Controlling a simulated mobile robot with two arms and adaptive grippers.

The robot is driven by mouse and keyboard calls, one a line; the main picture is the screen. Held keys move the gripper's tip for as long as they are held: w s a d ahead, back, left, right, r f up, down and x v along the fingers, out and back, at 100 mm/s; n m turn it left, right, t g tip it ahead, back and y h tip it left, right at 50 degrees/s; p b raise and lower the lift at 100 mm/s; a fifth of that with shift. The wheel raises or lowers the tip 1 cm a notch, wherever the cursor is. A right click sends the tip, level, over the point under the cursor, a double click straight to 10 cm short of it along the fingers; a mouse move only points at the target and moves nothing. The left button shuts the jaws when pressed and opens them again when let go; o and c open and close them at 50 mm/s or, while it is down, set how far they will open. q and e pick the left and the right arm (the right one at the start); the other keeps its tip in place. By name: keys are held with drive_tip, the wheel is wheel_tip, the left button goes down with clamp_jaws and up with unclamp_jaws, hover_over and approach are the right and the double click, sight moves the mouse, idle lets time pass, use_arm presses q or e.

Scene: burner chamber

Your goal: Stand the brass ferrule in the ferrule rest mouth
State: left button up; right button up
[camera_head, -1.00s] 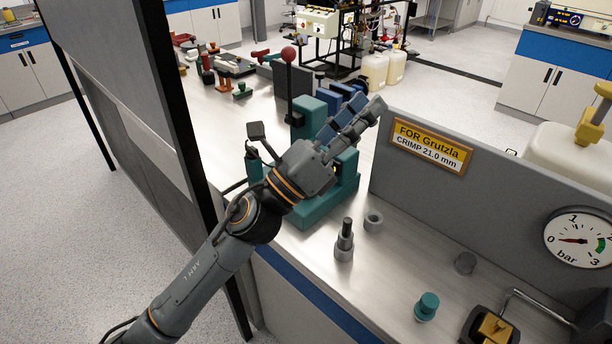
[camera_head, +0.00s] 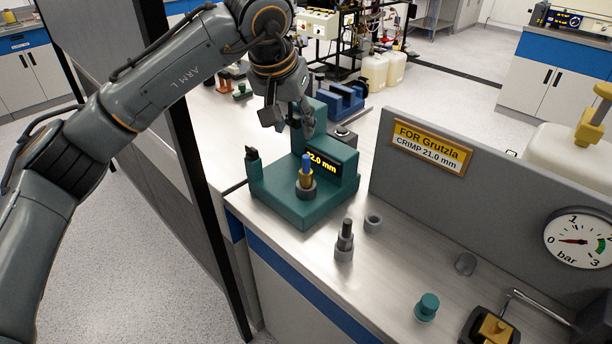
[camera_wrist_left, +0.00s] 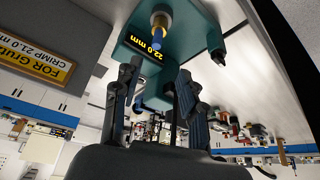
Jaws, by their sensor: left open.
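The brass ferrule (camera_head: 306,178) stands upright with a blue piece out of its top, in a grey ring (camera_head: 306,190) on the teal machine (camera_head: 300,207). It also shows in the left wrist view (camera_wrist_left: 160,20). My left gripper (camera_head: 289,118) is open and empty, above and behind the ferrule, its fingers pointing down in the head view. In the left wrist view its fingers (camera_wrist_left: 159,70) are spread apart, with the ferrule beyond them. I cannot tell which grey part is the ferrule rest; a grey ring (camera_head: 373,222) lies on the bench. My right gripper is not in view.
The machine's display reads 22.0 mm (camera_wrist_left: 146,46). A stepped grey post (camera_head: 344,243), a teal knob (camera_head: 427,306) and a grey cup (camera_head: 465,263) stand on the bench. A grey panel with a crimp sign (camera_head: 431,146) reading 21.0 mm borders it. Bare bench lies between them.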

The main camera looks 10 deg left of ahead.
sight(306, 157)
use_arm(q)
drive_tip(key=p+x, duration=0.1)
drive_tip(key=x, duration=0.6)
drive_tip(key=shift+d, duration=0.1)
drive_tip(key=shift+w+d+f+p, duration=0.2)
drive_tip(key=shift+w+f+p, duration=0.05)
drive_tip(key=shift+f+p, duration=0.25)
drive_tip(key=p+x, duration=0.1)
drive_tip(key=x, duration=0.2)
drive_tip(key=shift+w+d+f, duration=0.15)
drive_tip(key=shift+f, duration=0.15)
drive_tip(key=shift+w+f, duration=0.15)
drive_tip(key=shift+f, duration=0.15)
clamp_jaws()
